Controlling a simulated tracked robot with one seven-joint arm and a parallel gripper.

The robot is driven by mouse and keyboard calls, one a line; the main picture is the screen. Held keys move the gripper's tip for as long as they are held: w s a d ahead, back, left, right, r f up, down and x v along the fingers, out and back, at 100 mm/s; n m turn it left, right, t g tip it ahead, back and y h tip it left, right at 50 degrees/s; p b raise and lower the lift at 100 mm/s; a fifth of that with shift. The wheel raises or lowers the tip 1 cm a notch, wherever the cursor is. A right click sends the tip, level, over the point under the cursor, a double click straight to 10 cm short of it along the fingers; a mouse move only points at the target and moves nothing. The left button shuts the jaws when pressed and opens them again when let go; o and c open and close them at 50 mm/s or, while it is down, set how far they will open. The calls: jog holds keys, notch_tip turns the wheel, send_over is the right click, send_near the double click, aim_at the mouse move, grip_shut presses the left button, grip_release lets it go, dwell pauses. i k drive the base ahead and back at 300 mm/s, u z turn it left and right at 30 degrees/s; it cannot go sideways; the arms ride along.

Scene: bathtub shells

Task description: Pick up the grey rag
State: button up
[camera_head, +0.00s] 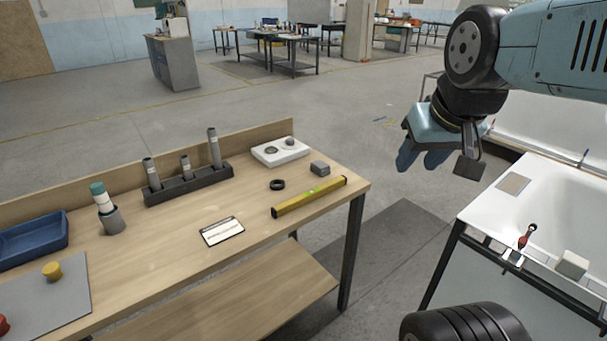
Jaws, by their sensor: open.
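A flat grey-beige square (513,183) lies on the rim of the white bathtub shell (560,205) at the right. It looks most like the grey rag, but I cannot tell cloth from sheet at this size. My gripper (432,160) hangs in the air at upper right, left of the tub and above the floor gap. It is open, with nothing visible in it. It is apart from the flat square.
A wooden workbench (165,268) at left holds a yellow level (310,197), a small grey block (320,168), a dark holder with tubes (188,184) and a blue tray (32,238). A red-and-black handled tool (527,236) and pale block (571,264) are at the tub's near edge.

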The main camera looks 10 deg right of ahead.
aim_at(321, 169)
jog(key=z, duration=0.2)
jog(key=i, duration=0.85)
jog(key=u, duration=0.1)
